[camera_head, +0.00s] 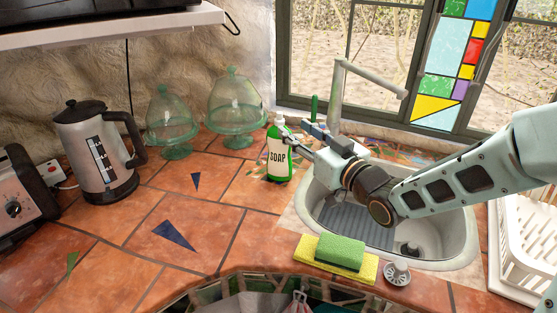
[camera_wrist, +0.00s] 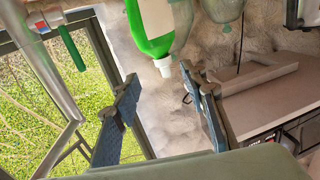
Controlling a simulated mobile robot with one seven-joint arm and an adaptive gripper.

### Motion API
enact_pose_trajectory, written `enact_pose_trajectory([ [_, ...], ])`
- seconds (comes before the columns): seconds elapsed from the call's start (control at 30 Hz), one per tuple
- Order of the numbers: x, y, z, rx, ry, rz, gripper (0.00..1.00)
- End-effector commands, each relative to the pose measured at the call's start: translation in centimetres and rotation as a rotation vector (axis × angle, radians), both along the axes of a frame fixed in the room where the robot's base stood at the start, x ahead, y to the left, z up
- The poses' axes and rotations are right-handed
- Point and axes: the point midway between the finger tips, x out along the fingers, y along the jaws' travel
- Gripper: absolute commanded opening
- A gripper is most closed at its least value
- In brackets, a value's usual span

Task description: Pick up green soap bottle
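The green soap bottle (camera_head: 279,165) with a white cap and a "SOAP" label stands upright on the tiled counter, left of the sink. My gripper (camera_head: 302,136) reaches in from the right, its fingers close to the bottle's upper right side. In the wrist view the bottle (camera_wrist: 154,26) appears cap-down at the top, its base cut off by the frame. There my gripper (camera_wrist: 159,77) has its two blue fingers spread wide with nothing between them. The white cap lies just beyond the fingertips, nearer the right one. I cannot tell whether a finger touches the bottle.
A faucet (camera_head: 338,95) rises behind my gripper, beside a thin green upright object (camera_head: 314,108). The sink (camera_head: 432,244) lies below my arm. Two glass domes (camera_head: 236,103) (camera_head: 171,117) and a kettle (camera_head: 92,155) stand left. A sponge (camera_head: 341,252) lies in front. Counter left of the bottle is clear.

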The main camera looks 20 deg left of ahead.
Motion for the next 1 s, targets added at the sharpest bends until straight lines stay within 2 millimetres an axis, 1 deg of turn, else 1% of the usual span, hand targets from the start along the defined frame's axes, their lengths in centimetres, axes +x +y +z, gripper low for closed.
enact_pose_trajectory([
  [0.03,0.5,0.7,-0.1,0.001,0.000,0.002,0.39],
  [0.1,0.9,1.2,-0.1,0.001,0.001,0.001,0.39],
  [0.27,1.5,2.1,-0.1,0.000,0.001,0.002,0.39],
  [0.5,3.5,5.1,-0.2,0.001,0.001,0.001,0.39],
  [0.63,4.2,5.8,-0.2,-0.002,0.001,0.000,0.39],
  [0.87,4.3,5.9,-0.2,-0.003,0.001,-0.001,0.39],
  [1.0,4.3,5.9,-0.2,-0.003,0.001,-0.001,0.25],
])
